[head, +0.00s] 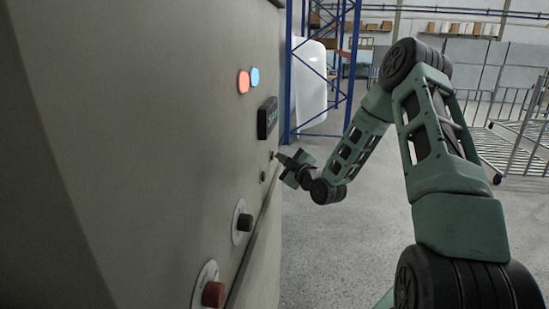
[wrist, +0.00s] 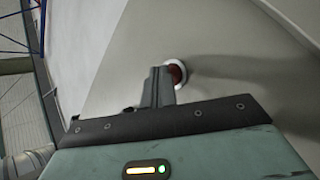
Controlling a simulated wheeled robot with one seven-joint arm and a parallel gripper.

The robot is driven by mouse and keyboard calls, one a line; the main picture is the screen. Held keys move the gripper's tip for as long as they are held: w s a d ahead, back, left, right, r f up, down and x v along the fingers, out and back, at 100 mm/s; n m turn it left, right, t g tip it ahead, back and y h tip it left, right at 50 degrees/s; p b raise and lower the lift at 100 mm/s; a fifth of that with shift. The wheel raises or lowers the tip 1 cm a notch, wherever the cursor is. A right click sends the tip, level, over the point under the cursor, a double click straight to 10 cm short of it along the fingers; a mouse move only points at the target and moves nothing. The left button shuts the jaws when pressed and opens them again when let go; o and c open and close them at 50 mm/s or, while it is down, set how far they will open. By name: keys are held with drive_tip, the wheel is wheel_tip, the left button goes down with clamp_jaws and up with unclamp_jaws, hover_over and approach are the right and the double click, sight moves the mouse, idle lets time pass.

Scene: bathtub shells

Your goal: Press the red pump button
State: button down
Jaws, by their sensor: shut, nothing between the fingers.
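A small red button (head: 272,155) is on the grey machine panel, below the black display. In the wrist view, a red button (wrist: 177,73) in a white ring is partly hidden behind my fingertips. My gripper (head: 279,156) is shut and empty, its tips pointing at the panel right by the small red button. The shut fingers also show in the wrist view (wrist: 158,80), just left of the button's centre. I cannot tell whether the tips touch it. A larger red button (head: 213,294) on a pale round plate is lower and nearer on the panel.
A green button (head: 263,176) and a dark knob (head: 245,222) are also on the panel. A red lamp (head: 243,82) and a blue lamp (head: 255,77) are above. A ledge runs along the panel below the controls. The floor (head: 325,245) beside it is clear.

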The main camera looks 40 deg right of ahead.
idle(0.5)
drive_tip(key=shift+s+d+b, duration=0.35)
drive_tip(key=shift+s+d, duration=0.1)
drive_tip(key=shift+s, duration=0.1)
drive_tip(key=shift+d, duration=0.1)
drive_tip(key=s+d+b, duration=0.1)
drive_tip(key=s+d, duration=0.2)
drive_tip(key=shift+s+d, duration=0.1)
drive_tip(key=shift+s, duration=0.25)
idle(0.9)
